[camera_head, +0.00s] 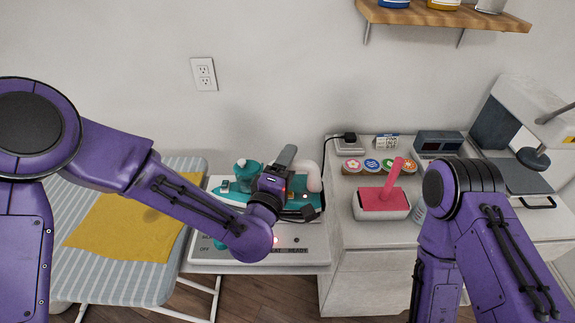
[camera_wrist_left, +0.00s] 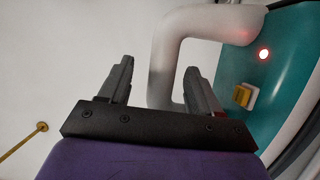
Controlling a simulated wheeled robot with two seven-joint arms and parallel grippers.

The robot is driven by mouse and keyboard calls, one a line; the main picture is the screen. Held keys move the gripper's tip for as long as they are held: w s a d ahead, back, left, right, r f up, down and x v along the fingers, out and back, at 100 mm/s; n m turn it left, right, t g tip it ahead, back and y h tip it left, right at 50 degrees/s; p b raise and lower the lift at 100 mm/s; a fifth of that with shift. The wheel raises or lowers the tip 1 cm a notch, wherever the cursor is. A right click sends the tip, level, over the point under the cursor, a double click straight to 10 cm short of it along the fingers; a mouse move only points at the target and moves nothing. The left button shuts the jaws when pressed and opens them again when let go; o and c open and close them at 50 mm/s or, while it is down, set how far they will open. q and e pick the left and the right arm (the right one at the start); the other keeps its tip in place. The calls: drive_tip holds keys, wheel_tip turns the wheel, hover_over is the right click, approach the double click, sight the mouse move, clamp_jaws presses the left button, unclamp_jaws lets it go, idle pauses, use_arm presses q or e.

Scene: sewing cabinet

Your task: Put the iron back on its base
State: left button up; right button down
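The teal and white iron (camera_head: 228,192) is in the middle of the head view, over its white base (camera_head: 205,254), which has printed labels along the front. My left arm hides much of both, so I cannot tell how the iron sits on the base. My left gripper (camera_head: 287,157) is at the iron's handle (camera_head: 314,178). In the left wrist view the two fingers (camera_wrist_left: 160,80) are apart. The iron's white handle (camera_wrist_left: 167,70) shows between and beyond them, with a gap on the left finger's side. My right gripper is out of view.
A striped ironing board (camera_head: 75,275) with a yellow cloth (camera_head: 125,228) lies left. On the white cabinet (camera_head: 375,245) at right are a box with a pink scoop (camera_head: 382,204), several colourful discs (camera_head: 372,165) and a press (camera_head: 515,160). A wooden shelf (camera_head: 450,17) hangs above.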

use_arm(q)
drive_tip(key=shift+s+a+f, duration=0.1)
drive_tip(key=shift+f, duration=0.1)
drive_tip(key=shift+s+a, duration=0.1)
drive_tip(key=shift+s, duration=0.2)
drive_tip(key=v, duration=0.9)
drive_tip(key=shift+s+r+b, duration=0.2)
drive_tip(key=shift+s+b, duration=0.1)
drive_tip(key=shift+s, duration=0.1)
drive_tip(key=shift+a, duration=0.15)
